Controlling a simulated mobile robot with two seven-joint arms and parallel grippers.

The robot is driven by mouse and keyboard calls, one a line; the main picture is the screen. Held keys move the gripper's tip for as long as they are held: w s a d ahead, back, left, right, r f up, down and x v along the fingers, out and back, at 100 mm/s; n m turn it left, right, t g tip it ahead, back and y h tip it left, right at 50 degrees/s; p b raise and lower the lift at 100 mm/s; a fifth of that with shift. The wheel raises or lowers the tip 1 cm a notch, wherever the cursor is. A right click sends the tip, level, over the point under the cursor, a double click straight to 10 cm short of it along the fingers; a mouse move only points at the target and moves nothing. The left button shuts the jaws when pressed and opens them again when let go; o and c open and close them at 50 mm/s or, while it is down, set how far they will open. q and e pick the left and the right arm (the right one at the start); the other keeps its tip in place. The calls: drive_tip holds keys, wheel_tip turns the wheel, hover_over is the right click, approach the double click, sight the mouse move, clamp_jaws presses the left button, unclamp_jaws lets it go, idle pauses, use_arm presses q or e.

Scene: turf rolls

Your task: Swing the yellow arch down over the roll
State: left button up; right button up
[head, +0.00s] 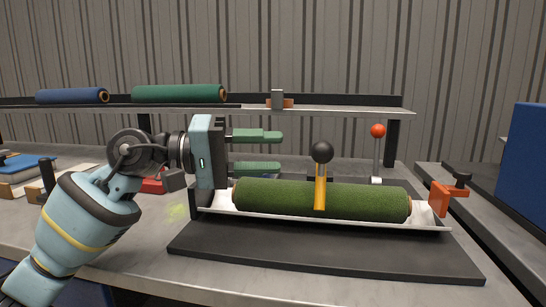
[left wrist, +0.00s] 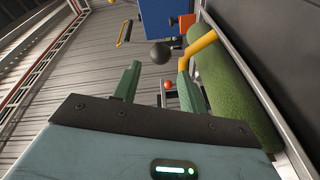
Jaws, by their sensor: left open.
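A green turf roll (head: 265,198) lies lengthwise in a white tray (head: 330,220). The yellow arch (head: 320,190) runs over the roll near its middle and down its front side. A black ball knob (head: 321,152) stands at the arch's top. In the left wrist view the arch (left wrist: 200,44) crosses the roll (left wrist: 225,75), and the knob (left wrist: 160,53) shows beyond the fingers. My left gripper (head: 278,151) is open and empty, its green fingers pointing right toward the knob, apart from it, above the roll's left part. My right gripper is not in view.
A red-ball lever (head: 378,131) stands behind the roll. An orange clamp (head: 440,197) is at the tray's right end. A shelf (head: 350,110) behind holds blue (head: 72,96) and green (head: 178,93) rolls. A blue block (head: 522,155) stands far right.

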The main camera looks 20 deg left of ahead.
use_arm(q)
drive_tip(key=shift+s+a, duration=0.3)
drive_tip(key=shift+a, duration=0.15)
drive_tip(key=shift+f, duration=0.1)
idle(0.5)
